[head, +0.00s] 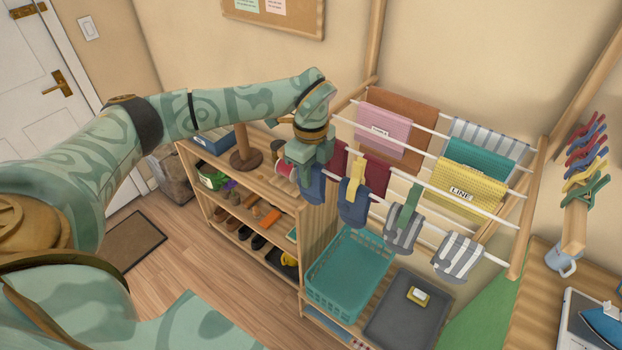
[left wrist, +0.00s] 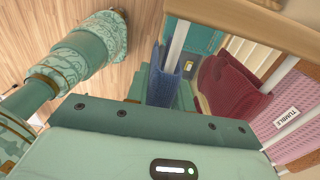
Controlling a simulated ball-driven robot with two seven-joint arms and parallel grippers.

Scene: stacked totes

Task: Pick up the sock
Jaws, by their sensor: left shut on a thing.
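Socks hang on the front white rail of the drying rack. A plain blue sock (head: 312,187) hangs at the rail's left end. My left gripper (head: 309,166) is at the top of this sock, shut on it; the fingertips are partly hidden. In the left wrist view the blue sock (left wrist: 164,84) is draped by the white rail, just past the gripper body. A navy sock (head: 352,210) with a yellow clip, a grey striped sock (head: 402,235) with a green clip and another grey striped sock (head: 457,258) without a clip hang to the right. My right gripper is not in view.
Pink (head: 383,132), yellow (head: 464,190) and dark red (head: 365,172) cloths hang on the rails behind. A teal basket (head: 350,270) and grey tray (head: 405,310) stand below. A shoe shelf (head: 265,215) is left of the rack. Coloured clips (head: 586,155) sit on a post at right.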

